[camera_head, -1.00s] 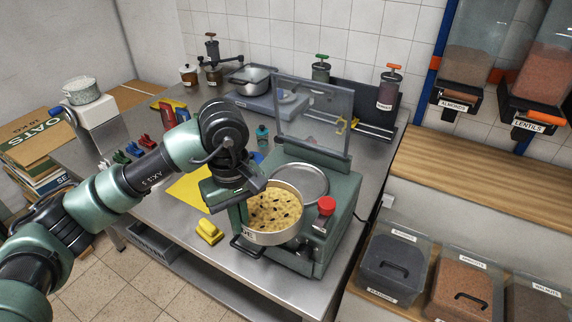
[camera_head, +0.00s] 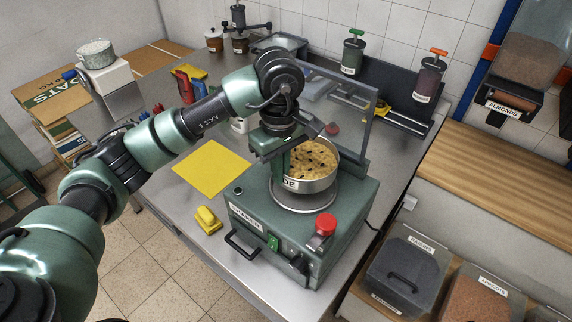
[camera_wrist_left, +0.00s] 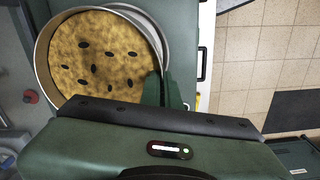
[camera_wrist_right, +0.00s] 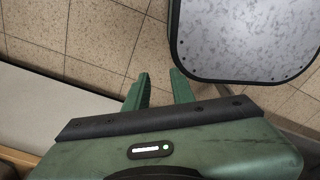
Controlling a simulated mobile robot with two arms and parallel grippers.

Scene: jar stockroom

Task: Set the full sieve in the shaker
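The full sieve (camera_head: 318,187) is a round metal pan of yellowish grain with dark bits. It is level and over the round metal plate (camera_head: 300,204) of the green shaker (camera_head: 262,220); I cannot tell whether it touches the plate. The shaker's clear lid (camera_head: 350,112) stands raised behind. My left gripper (camera_head: 292,166) is shut on the sieve's near-left rim. In the left wrist view the sieve (camera_wrist_left: 42,70) is at upper left, with the fingers (camera_wrist_left: 163,90) at its rim. My right gripper (camera_wrist_right: 159,88) is open and empty over the floor.
A red knob (camera_head: 326,224) and a front handle (camera_head: 243,246) are on the shaker. A yellow sheet (camera_head: 211,168) and a yellow block (camera_head: 207,220) lie to its left. Lidded bins (camera_head: 405,268) stand at right. A grey-topped surface (camera_wrist_right: 245,35) is near my right gripper.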

